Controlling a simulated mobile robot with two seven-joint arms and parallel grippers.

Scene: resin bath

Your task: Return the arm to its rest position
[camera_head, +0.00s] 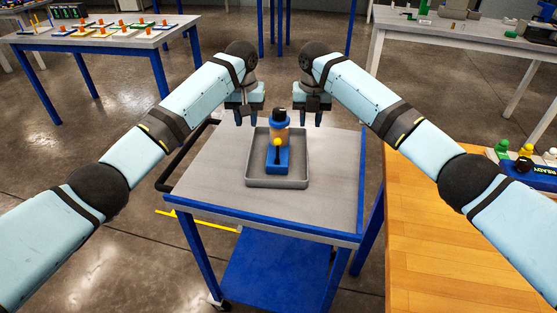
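My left gripper (246,115) hangs fingers-down over the back left of the cart top, left of the grey tray. Its two dark fingertips are apart with nothing between them. My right gripper (310,117) hangs the same way over the back right, behind and right of the tray. Its fingertips are also apart and empty. Both arms reach in from the sides and bend at the elbow. Neither gripper touches the blue device (278,160), which stands upright in the tray with an amber part, a black top and a yellow knob.
The grey tray (250,182) sits on the cart top (210,180), which is otherwise bare. A wooden table (450,235) stands close on the right, with a blue labelled device (527,172) on it. Two other tables (90,38) (450,25) stand behind.

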